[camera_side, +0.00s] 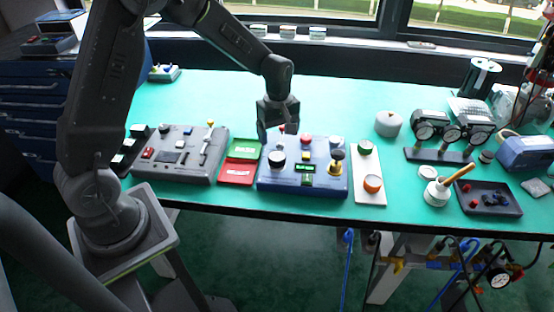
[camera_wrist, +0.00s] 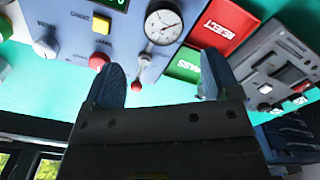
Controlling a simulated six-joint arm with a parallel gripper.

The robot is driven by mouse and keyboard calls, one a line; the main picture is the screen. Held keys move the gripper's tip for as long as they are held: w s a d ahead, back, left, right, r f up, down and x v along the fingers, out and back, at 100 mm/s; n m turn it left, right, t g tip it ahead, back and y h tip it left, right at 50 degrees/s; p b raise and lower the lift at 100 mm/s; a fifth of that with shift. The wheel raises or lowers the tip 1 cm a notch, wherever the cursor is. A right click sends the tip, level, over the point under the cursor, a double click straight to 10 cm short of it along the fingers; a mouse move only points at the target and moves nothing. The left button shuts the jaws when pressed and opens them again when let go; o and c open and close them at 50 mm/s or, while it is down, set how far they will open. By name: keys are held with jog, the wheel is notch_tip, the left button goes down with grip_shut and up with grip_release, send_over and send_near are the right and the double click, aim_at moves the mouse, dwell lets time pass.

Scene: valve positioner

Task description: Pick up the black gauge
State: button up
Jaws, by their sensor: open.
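A round black gauge (camera_side: 277,159) sits at the left end of the blue control panel in the side view. In the wrist view a gauge (camera_wrist: 163,22) with a white dial, needle and dark rim shows at the top, on the same panel. My gripper (camera_side: 266,135) hangs over the far edge of the blue panel, just behind the gauge.
The blue panel (camera_side: 300,187) also carries buttons, a yellow-and-black knob (camera_side: 337,160) and a red-tipped lever (camera_wrist: 137,86). Green (camera_side: 244,149) and red (camera_side: 237,172) trays lie left of it. Black-bodied gauges (camera_side: 424,131) stand at right.

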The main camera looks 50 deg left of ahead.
aim_at(277, 155)
notch_tip(277, 155, down, 3)
jog(key=shift+f, duration=0.2)
jog(key=shift+s+d+f, duration=0.15)
jog(key=shift+f, duration=1.2)
jog(key=shift+s+d+f, duration=0.1)
jog(key=shift+s+f, duration=0.05)
jog(key=shift+f, duration=1.2)
jog(key=c, duration=1.1)
